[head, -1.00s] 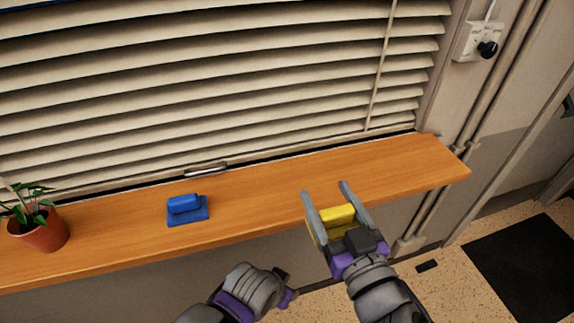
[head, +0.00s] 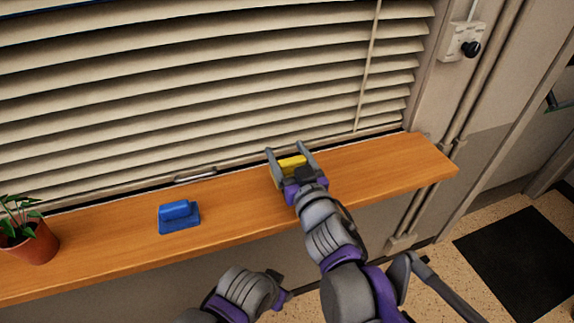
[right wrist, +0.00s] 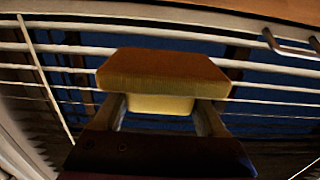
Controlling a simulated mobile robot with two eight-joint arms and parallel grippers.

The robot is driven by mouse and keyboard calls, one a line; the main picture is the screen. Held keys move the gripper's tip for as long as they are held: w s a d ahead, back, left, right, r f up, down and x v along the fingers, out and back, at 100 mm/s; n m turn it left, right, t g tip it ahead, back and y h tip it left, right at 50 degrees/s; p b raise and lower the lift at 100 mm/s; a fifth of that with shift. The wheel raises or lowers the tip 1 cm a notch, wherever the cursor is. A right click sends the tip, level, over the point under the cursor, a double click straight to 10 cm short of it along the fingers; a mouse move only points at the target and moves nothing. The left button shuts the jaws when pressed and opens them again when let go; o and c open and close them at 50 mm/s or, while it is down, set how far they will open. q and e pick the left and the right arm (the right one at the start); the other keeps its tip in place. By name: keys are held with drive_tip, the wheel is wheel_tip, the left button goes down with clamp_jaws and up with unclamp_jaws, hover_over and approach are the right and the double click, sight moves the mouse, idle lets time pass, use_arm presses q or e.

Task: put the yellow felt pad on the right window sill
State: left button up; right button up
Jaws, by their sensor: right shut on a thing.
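The yellow felt pad (head: 291,164) is between the fingers of my right gripper (head: 290,150), over the back part of the wooden window sill (head: 400,165) near the blinds. In the right wrist view the pad (right wrist: 163,72) shows as a wide slab with a narrower block, and the fingers are shut on that block. I cannot tell whether the pad touches the sill. My left gripper (head: 280,287) is low in the head view, in front of the sill; its fingers are not clear.
A blue pad (head: 179,216) lies on the sill left of my right gripper. A potted plant (head: 32,240) stands at the sill's left. Slatted blinds (head: 200,90) close off the back. The sill's right part is clear.

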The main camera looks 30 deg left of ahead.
sight(287, 165)
wheel_tip(287, 165, down, 4)
drive_tip(key=shift+r, duration=0.2)
drive_tip(key=shift+w+a+f, duration=0.15)
drive_tip(key=shift+f, duration=0.05)
drive_tip(key=shift+f+b, duration=0.1)
drive_tip(key=shift+b, duration=0.2)
drive_tip(key=shift+f, duration=0.15)
drive_tip(key=o, duration=1.3)
drive_tip(key=shift+r, duration=0.4)
drive_tip(key=v, duration=1.2)
